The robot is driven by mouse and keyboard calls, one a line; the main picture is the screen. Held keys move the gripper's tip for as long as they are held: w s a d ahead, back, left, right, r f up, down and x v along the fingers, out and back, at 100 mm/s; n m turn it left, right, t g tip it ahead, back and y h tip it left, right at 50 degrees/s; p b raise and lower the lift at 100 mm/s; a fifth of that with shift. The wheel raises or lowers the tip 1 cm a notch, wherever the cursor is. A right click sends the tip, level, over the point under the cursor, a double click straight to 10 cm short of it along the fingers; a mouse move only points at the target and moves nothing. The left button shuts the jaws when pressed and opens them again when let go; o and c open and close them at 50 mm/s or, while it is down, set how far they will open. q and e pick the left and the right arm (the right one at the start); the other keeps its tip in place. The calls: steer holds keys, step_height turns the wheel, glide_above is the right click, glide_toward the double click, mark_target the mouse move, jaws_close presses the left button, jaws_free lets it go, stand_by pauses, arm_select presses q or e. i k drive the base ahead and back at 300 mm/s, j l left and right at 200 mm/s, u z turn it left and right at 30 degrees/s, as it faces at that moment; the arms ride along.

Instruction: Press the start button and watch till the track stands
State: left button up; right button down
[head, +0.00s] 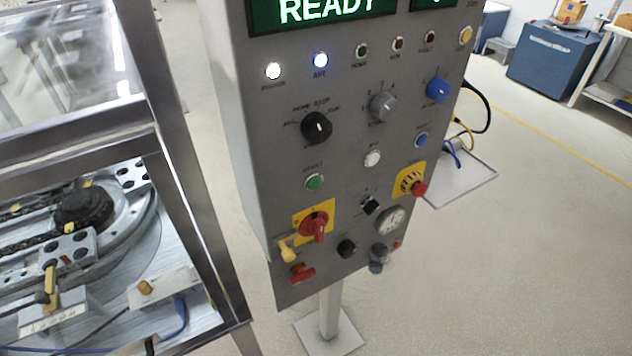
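A grey control panel (262,110) stands on a post in the middle of the head view. Its green display (322,12) reads READY. A green button (314,181) sits at the left of the panel, below the black selector knob; its small label appears to read START. A white lamp (273,71) and a blue lamp (320,60) are lit. The ring track (130,235) shows at the left inside a metal-framed enclosure, with a dark hub and grey carriers on it. One still frame does not show whether it moves. Neither of my grippers is in view.
A red-on-yellow rotary switch (314,224) and a red emergency-stop type button (418,188) sit on the panel's lower half. The enclosure's metal post (178,150) stands left of the panel. A blue cabinet (553,62) is at the back right. Floor at the right is open.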

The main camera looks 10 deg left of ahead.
mark_target(315, 182)
steer(key=l, duration=0.6)
steer(key=k+l+u, duration=0.15)
steer(key=l, duration=1.05)
steer(key=k+u, duration=0.05)
